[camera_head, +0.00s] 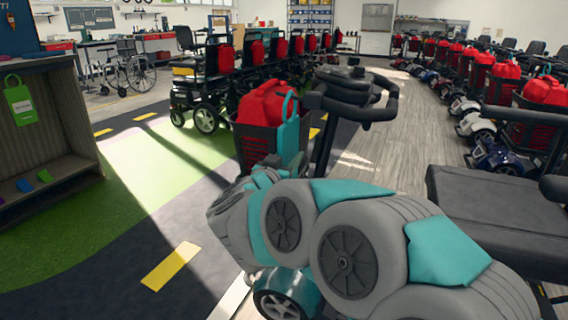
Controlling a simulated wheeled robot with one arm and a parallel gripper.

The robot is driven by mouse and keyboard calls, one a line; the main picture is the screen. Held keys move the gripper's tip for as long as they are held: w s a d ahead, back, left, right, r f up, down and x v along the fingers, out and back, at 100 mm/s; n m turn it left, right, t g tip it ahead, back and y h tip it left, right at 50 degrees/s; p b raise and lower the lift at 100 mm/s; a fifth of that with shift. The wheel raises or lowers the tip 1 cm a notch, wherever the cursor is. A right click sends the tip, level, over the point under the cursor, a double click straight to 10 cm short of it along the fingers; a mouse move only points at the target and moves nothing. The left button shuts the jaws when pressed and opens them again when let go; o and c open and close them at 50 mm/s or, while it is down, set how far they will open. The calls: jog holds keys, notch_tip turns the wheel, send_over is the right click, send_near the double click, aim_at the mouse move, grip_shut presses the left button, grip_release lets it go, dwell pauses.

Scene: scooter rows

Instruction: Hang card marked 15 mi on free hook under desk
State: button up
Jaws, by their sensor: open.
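A teal card (288,138) with a loop at its top is upright against the basket of the nearest scooter; any marking on it is not legible. My gripper (268,173) is open at the far end of my grey and teal arm, low beside the card; its fingers are small and mostly hidden, and contact with the card cannot be told. The desk (62,62) stands at the left, with an open space under its top. A green card (20,104) hangs by its loop there, its print too small to read. A free hook cannot be made out.
Small blue (24,185) and green (44,175) pieces lie on the desk's lower shelf (60,172). The nearest scooter, with a red bag (266,103) in its basket, stands close ahead. More scooters line both sides. The green and dark floor between desk and scooter is clear.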

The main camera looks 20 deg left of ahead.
jog(key=shift+w, duration=1.3)
jog(key=shift+c, duration=0.2)
grip_shut()
